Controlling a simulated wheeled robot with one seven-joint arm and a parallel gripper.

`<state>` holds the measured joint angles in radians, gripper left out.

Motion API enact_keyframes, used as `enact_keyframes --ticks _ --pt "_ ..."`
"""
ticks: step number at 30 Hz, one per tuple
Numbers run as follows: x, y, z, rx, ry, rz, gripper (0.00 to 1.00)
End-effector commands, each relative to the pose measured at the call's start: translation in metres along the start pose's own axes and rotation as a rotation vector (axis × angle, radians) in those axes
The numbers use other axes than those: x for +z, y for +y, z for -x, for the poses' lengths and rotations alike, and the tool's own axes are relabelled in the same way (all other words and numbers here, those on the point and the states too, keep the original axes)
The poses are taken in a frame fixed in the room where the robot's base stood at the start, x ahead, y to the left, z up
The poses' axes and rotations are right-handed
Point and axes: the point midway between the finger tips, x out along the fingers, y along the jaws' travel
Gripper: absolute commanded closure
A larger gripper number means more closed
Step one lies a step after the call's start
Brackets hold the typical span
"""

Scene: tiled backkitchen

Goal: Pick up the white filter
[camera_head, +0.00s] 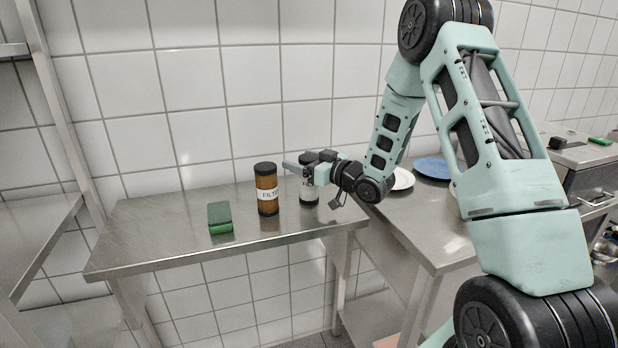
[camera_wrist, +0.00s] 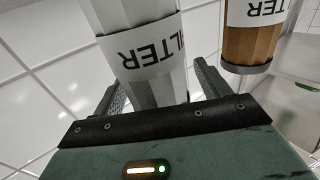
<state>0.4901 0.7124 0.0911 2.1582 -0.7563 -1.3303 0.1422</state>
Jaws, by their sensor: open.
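The white filter (camera_head: 309,192) is a pale jar with a dark lid and a label, upright on the right part of the steel table. My gripper (camera_head: 303,169) is at its upper part and hides some of it. In the wrist view, the white filter (camera_wrist: 135,25) shows upside down with "FILTER" on its label. The open fingers of my gripper (camera_wrist: 158,85) stand on either side of it. I cannot tell whether either finger touches it.
A brown filter jar (camera_head: 267,190) stands close to the left of the white one, also in the wrist view (camera_wrist: 250,45). A green block (camera_head: 220,218) lies further left on the steel table (camera_head: 165,225). Plates, one blue (camera_head: 433,168), lie on the counter at right. A tiled wall is behind.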

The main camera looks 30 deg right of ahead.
Motion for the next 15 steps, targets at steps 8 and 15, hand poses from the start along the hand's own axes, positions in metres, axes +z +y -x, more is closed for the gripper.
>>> enact_keyframes --ticks 8,15 --pt "0.0004 0.0004 -0.0003 0.001 0.0 0.0 0.44" --pt "0.0 0.0005 -0.0002 0.001 0.001 0.0 0.76"
